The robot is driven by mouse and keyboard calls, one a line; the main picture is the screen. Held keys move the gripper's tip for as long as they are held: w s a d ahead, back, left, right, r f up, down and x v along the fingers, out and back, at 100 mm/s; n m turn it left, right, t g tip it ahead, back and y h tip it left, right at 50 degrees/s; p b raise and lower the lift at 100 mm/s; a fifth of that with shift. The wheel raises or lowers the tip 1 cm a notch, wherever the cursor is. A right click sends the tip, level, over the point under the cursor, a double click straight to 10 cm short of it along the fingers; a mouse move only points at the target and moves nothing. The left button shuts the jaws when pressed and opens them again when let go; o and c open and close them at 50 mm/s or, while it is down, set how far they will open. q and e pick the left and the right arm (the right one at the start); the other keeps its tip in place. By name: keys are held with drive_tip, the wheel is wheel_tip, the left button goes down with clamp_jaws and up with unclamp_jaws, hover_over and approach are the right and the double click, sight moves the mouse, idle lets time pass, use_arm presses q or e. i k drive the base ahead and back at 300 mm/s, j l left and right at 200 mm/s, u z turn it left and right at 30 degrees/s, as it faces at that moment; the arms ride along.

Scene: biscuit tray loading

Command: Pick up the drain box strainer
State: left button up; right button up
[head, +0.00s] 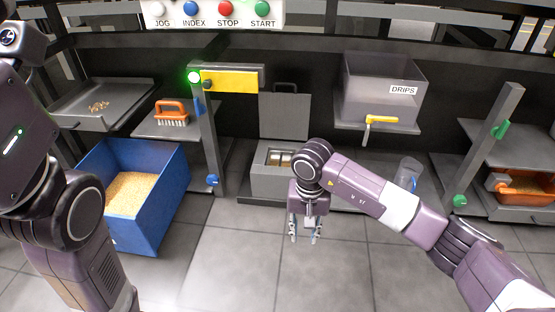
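The drain box (268,184) is a low grey box on the floor against the back, near the middle of the head view. Its lid (284,115) stands open and upright behind it. Inside its opening I see a light metallic piece (279,159), which looks like the strainer; it is small and its details are hard to tell. My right gripper (305,238) points down in front of the box, to its right in the picture, apart from it. Its two fingers are spread with nothing between them. My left arm fills the left side; its gripper is out of view.
A blue bin of pale crumbs (152,224) stands left. A post (209,145) with a green light rises left of the box. The tiled floor in front is free.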

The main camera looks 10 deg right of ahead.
sight(275, 158)
drive_tip(key=i, duration=1.3)
